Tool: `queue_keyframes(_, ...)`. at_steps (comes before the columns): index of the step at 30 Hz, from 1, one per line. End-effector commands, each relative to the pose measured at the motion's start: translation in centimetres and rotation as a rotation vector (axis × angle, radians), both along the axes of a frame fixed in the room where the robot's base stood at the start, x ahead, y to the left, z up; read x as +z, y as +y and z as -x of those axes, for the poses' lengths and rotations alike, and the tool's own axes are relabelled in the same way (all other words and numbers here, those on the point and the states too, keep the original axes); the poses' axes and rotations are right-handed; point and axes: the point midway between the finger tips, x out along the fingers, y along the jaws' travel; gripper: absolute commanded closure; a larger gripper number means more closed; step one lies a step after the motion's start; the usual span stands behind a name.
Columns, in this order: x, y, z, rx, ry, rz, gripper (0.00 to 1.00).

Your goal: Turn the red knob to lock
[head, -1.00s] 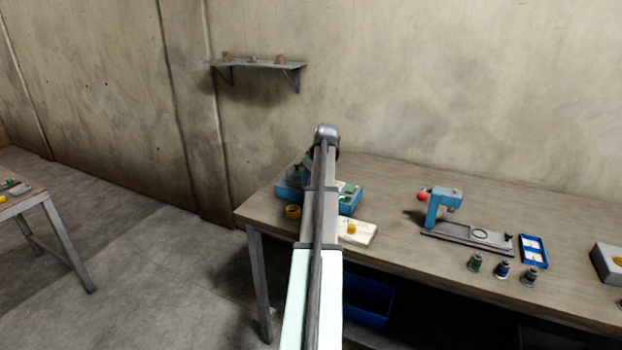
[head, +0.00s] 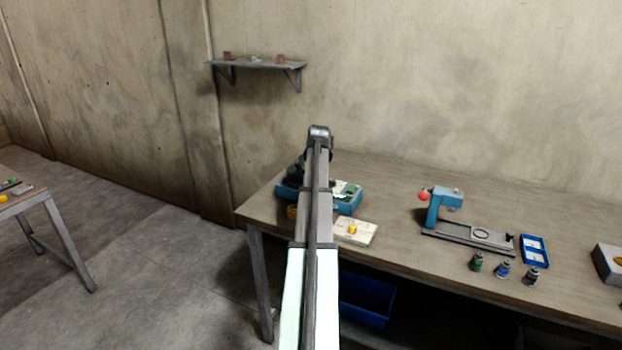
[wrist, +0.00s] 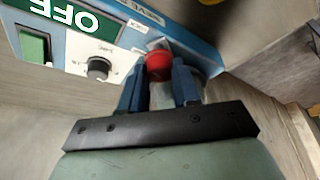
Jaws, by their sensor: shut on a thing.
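The red knob (wrist: 158,66) shows in the wrist view on the front of a blue and white panel (wrist: 115,50). My gripper (wrist: 160,88) is shut on the red knob, with one blue finger on each side of it. In the head view my arm hides the knob and most of the gripper. The blue machine (head: 348,200) shows only partly behind my arm, at the left end of the workbench.
The panel has a black knob (wrist: 98,68), a green switch (wrist: 35,45) and a green OFF label (wrist: 65,14). On the bench (head: 400,190) are a cream block with a yellow knob (head: 352,230), a blue press (head: 440,208), several small bottles and a blue tray (head: 534,250).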

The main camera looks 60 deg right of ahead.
Motion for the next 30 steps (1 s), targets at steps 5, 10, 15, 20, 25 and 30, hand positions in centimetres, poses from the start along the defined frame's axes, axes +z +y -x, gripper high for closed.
queue_keyframes(5, 0.0, 0.0, 0.0, 0.0, 0.0, 0.0, 0.65)
queue_keyframes(10, 0.0, 0.0, 0.0, 0.0, 0.0, 0.0, 0.49)
queue_keyframes(15, 0.0, 0.0, 0.0, 0.001, 0.0, 0.0, 0.43)
queue_keyframes(20, 0.1, 0.0, 0.0, 0.001, 0.0, 0.0, 0.43)
queue_keyframes(25, 1.3, 0.4, 0.4, 0.001, 0.0, 0.001, 0.43)
queue_keyframes(30, 3.9, 1.2, 1.1, 0.001, -0.001, 0.002, 0.43)
